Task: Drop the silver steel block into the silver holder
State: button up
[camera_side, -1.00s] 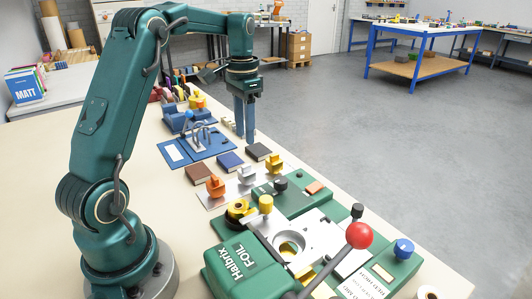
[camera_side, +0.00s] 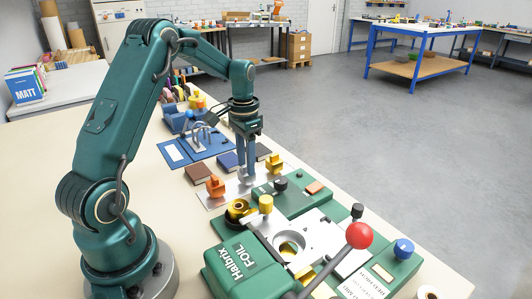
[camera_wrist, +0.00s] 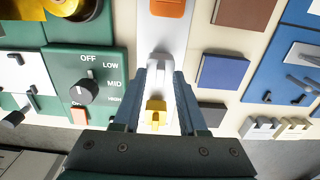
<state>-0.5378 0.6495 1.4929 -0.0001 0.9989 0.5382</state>
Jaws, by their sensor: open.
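The silver steel block (camera_wrist: 159,78) stands on a silver strip between an orange block (camera_side: 215,187) and a yellow brass-coloured block (camera_side: 274,163). My gripper (camera_side: 246,181) is open and low over the strip, with its fingers at either side of the silver block. In the side view the fingers hide most of that block. The wrist view shows the gripper (camera_wrist: 160,80) around it; I cannot tell whether either finger touches it. A silver plate (camera_side: 313,231) with a round opening, which looks like the holder, lies on the green Halbrix foil machine.
The machine's lever with a red knob (camera_side: 359,235) rises in front of the plate. A dial (camera_wrist: 85,92), a gold roll (camera_side: 240,211) and a blue knob (camera_side: 403,248) are on the machine. Brown and blue pads (camera_side: 229,161) lie beside the strip. The bench's left side is clear.

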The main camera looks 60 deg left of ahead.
grip_shut()
jog(key=shift+r, duration=0.15)
jog(key=shift+r, duration=3.65)
